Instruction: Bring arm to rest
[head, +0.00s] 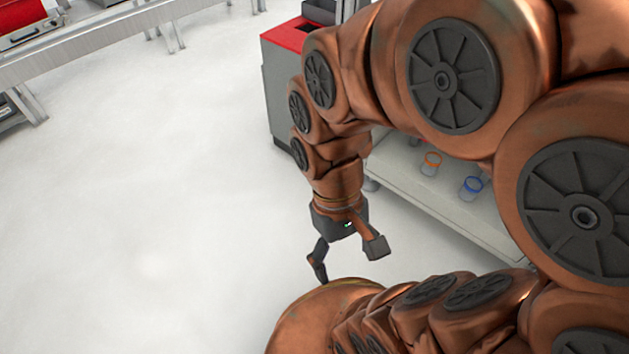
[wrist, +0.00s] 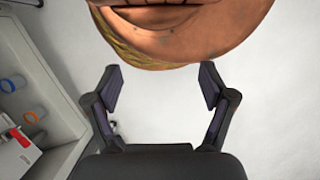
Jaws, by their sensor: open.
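My arm, copper-coloured with dark round joint caps, fills the right side of the head view and bends down at the middle. My gripper (head: 345,262) hangs from its end over the white floor, close to a lower part of my own body. In the wrist view my gripper (wrist: 162,88) has its two dark fingers wide apart with nothing between them. A copper part of mine shows just beyond the fingertips there.
A grey cabinet with a red top (head: 287,39) stands behind the arm. A pale shelf (head: 400,165) holds an orange-rimmed jar (head: 430,163) and a blue-rimmed jar (head: 471,188); it also shows at left in the wrist view. The white floor (head: 150,200) at left is clear.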

